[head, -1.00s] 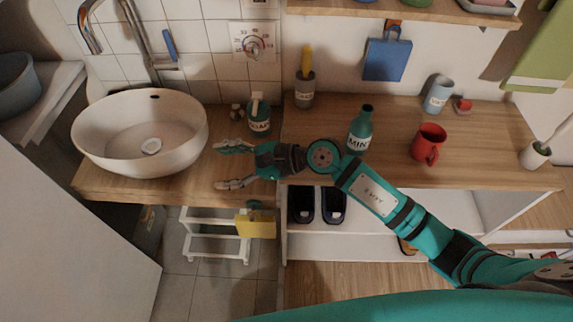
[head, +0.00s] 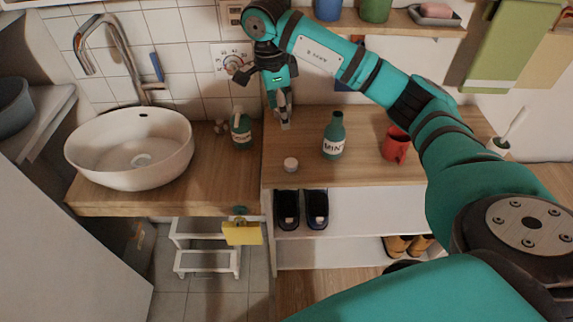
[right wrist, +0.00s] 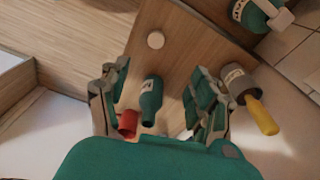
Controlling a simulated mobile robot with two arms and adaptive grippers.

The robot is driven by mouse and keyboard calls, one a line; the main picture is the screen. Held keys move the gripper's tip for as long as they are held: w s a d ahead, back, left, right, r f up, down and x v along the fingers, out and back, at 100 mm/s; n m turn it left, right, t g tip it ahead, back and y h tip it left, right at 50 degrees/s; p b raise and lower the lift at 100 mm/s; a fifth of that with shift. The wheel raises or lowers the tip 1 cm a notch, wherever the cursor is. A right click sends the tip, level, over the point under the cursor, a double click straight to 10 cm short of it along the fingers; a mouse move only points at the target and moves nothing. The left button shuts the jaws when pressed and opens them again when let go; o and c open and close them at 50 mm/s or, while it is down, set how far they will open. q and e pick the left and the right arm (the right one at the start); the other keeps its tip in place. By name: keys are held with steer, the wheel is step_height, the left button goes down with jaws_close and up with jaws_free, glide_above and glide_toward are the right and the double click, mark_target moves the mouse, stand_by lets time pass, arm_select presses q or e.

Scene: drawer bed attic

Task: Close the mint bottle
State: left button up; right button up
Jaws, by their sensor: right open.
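The mint bottle (head: 333,138) is teal with a "MINT" label and stands upright on the wooden counter. Its neck shows a dark top with no cap on it. A small round white cap (head: 290,164) lies on the counter near its front edge, to the left of the bottle. My right gripper (head: 283,115) hangs over the back of the counter, fingers pointing down, behind and left of the bottle. In the right wrist view its fingers (right wrist: 158,82) are apart with nothing held. The bottle (right wrist: 151,97) and cap (right wrist: 155,40) show beyond them. My left gripper is out of view.
A red mug (head: 395,146) stands right of the bottle. A green soap bottle (head: 241,129) stands left, near the white basin (head: 128,150). Counter around the cap is clear.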

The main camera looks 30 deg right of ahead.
steer(key=p, duration=0.2)
glide_above(291, 162)
steer(key=w, duration=0.1)
steer(key=f, duration=0.7)
steer(key=a+f, duration=0.1)
steer(key=f, duration=0.3)
steer(key=shift+d+f, duration=0.1)
steer(key=shift+f, duration=0.5)
steer(key=shift+f, duration=0.1)
steer(key=shift+s+f, duration=0.25)
steer(key=shift+f, duration=0.1)
steer(key=f, duration=0.1)
steer(key=f+p, duration=0.1)
steer(key=f, duration=0.1)
steer(key=shift+s+d+f+p, duration=0.25)
steer(key=shift+s+p, duration=0.05)
steer(key=shift+f, duration=0.35)
